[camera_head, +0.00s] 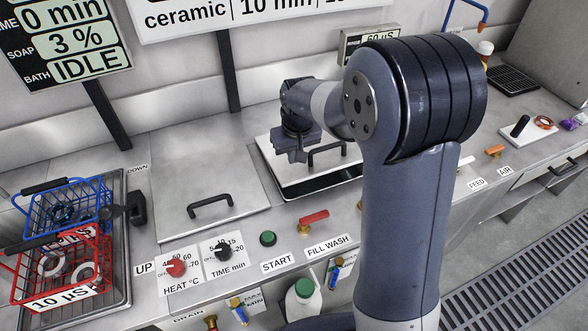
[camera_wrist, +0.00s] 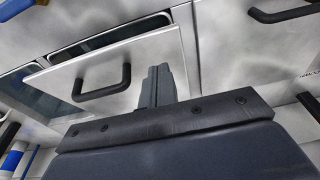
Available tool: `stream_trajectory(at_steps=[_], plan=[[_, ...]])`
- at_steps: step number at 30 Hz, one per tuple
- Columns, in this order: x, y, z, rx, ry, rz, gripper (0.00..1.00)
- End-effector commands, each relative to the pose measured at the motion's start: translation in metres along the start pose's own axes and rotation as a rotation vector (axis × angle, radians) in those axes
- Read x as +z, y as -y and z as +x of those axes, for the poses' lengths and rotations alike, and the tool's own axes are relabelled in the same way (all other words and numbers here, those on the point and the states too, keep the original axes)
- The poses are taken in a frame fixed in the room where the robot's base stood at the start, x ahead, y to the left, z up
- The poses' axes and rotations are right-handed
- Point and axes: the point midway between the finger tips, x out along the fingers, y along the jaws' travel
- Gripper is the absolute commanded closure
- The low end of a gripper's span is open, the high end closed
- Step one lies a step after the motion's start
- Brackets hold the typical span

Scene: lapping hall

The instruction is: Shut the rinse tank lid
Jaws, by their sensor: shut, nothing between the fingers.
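The rinse tank lid (camera_head: 277,165) is a pale metal plate with a black bar handle (camera_head: 327,150), in the middle of the counter. A dark gap (camera_head: 325,188) shows under its front edge, so it is not flush with the tank. In the wrist view the lid (camera_wrist: 140,65) and its handle (camera_wrist: 100,88) show left of my fingers, with dark openings along two of its edges. My gripper (camera_head: 298,157) is shut and empty, over the lid and just left of the handle. I cannot tell whether the fingertips touch the lid. My arm hides the right part.
A closed lid (camera_head: 190,190) with a black handle lies to the left. Blue (camera_head: 60,205) and red (camera_head: 65,270) wire baskets stand at the far left. A display box (camera_head: 362,42) stands behind.

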Motion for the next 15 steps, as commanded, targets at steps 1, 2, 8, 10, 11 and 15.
stream_trajectory(at_steps=[1, 2, 8, 10, 11, 15], plan=[[0.000, 0.000, 0.011, -0.001, 0.005, 0.000, 1.00], [0.000, 0.000, 0.016, -0.001, 0.004, 0.000, 1.00], [0.011, 0.000, 0.044, 0.000, 0.002, 0.000, 1.00], [0.013, 0.000, 0.050, 0.000, 0.001, 0.000, 1.00], [0.014, 0.000, 0.052, 0.000, 0.000, 0.000, 1.00], [0.016, 0.000, 0.057, 0.000, -0.001, 0.000, 1.00]])
